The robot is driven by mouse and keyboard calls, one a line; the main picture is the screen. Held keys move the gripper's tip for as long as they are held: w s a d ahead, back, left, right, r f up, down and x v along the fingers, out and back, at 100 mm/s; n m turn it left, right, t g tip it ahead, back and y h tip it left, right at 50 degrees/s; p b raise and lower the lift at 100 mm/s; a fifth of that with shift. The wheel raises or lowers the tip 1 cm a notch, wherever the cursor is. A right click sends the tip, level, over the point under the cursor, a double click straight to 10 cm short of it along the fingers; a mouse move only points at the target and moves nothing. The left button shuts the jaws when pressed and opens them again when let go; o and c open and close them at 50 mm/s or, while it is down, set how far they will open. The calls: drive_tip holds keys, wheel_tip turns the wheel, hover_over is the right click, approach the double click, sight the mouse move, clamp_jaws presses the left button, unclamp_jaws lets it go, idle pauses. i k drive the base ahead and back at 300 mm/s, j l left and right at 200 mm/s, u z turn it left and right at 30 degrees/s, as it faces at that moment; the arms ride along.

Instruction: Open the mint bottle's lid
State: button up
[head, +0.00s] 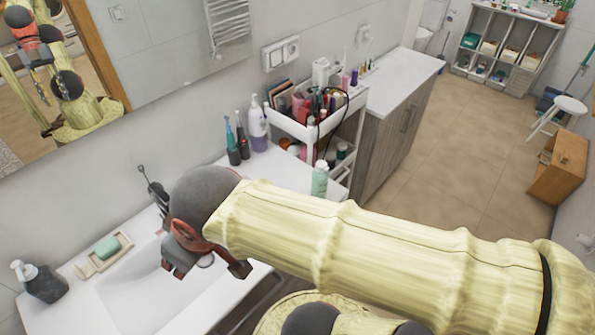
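The mint bottle (320,181) is a small pale green bottle standing upright near the right end of the white washbasin counter. Its top shows, with the lid seeming to be on; its lower part is hidden behind my arm. My gripper (207,268) hangs over the sink basin, left of the bottle and well apart from it. Its two fingers are spread, with nothing visible between them.
A white cosmetics cart (297,128) full of bottles and tubes stands behind the mint bottle. Electric toothbrushes (237,140) and a purple-and-white bottle (258,127) stand by the wall. A soap dish (103,254) and dark dispenser (42,283) sit at left.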

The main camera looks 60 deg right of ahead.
sight(321, 165)
drive_tip(key=z, duration=0.4)
drive_tip(key=l+z, duration=0.1)
drive_tip(key=z, duration=0.7)
drive_tip(key=l+z, duration=0.1)
drive_tip(key=z, duration=0.3)
drive_tip(key=l+z, duration=0.1)
drive_tip(key=z, duration=0.3)
